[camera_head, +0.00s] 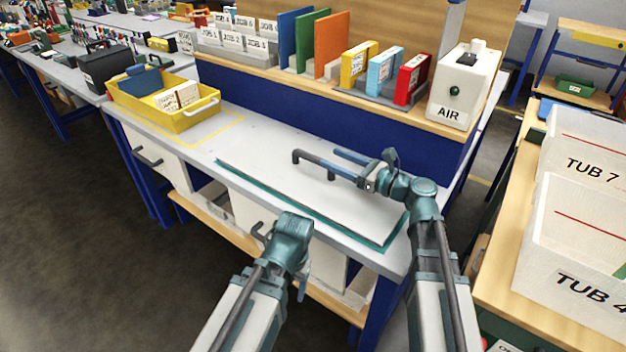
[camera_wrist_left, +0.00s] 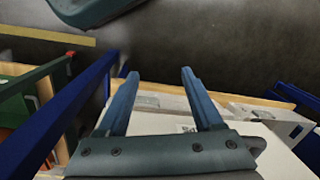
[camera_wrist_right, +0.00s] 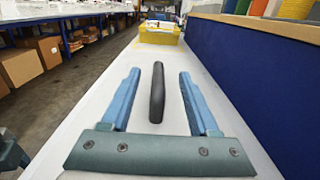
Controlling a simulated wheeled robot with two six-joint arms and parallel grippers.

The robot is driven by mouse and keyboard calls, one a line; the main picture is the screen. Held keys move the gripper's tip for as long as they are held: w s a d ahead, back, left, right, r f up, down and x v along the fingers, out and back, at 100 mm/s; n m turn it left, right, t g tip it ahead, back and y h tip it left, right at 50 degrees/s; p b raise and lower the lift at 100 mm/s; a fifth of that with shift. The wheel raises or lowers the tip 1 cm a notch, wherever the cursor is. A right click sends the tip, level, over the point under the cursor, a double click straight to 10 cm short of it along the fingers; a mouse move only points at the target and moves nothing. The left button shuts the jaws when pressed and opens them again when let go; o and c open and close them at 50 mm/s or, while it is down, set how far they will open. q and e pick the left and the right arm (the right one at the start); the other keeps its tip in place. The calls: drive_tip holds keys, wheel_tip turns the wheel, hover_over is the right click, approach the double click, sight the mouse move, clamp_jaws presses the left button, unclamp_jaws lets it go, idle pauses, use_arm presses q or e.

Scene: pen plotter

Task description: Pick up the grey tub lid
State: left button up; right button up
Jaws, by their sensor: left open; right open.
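A wide, flat pale-grey panel with a teal edge (camera_head: 345,215) lies on the bench; it looks like the lid. A dark grey bar handle (camera_head: 312,158) stands over its middle; whether it is fixed there I cannot tell. My right gripper (camera_head: 329,157) is open above the panel. In the right wrist view the handle (camera_wrist_right: 157,95) lies lengthwise between the open fingers (camera_wrist_right: 159,78), with a gap on each side. My left gripper (camera_wrist_left: 160,80) is open and empty, low in front of the bench; its fingers are mostly hidden in the head view.
A yellow bin (camera_head: 190,118) stands at the bench's left end. A blue back wall (camera_head: 300,125) carries a shelf with binders, coloured boxes and a white AIR box (camera_head: 463,85). Drawer handles stick out in front. White tubs (camera_head: 570,250) stand on the right-hand table.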

sight(301, 153)
wheel_tip(301, 153, down, 3)
drive_tip(key=shift+f+b, duration=0.15)
drive_tip(key=shift+b, duration=0.95)
drive_tip(key=shift+w+a+r+p, duration=0.15)
drive_tip(key=shift+w+a+p, duration=0.05)
drive_tip(key=shift+w+a, duration=0.2)
drive_tip(key=shift+w+a+r+p, duration=0.15)
drive_tip(key=shift+w+a, duration=0.15)
drive_tip(key=shift+a, duration=0.2)
drive_tip(key=shift+x, duration=2.65)
use_arm(q)
wheel_tip(301, 153, down, 3)
drive_tip(key=shift+r, duration=0.2)
use_arm(e)
clamp_jaws()
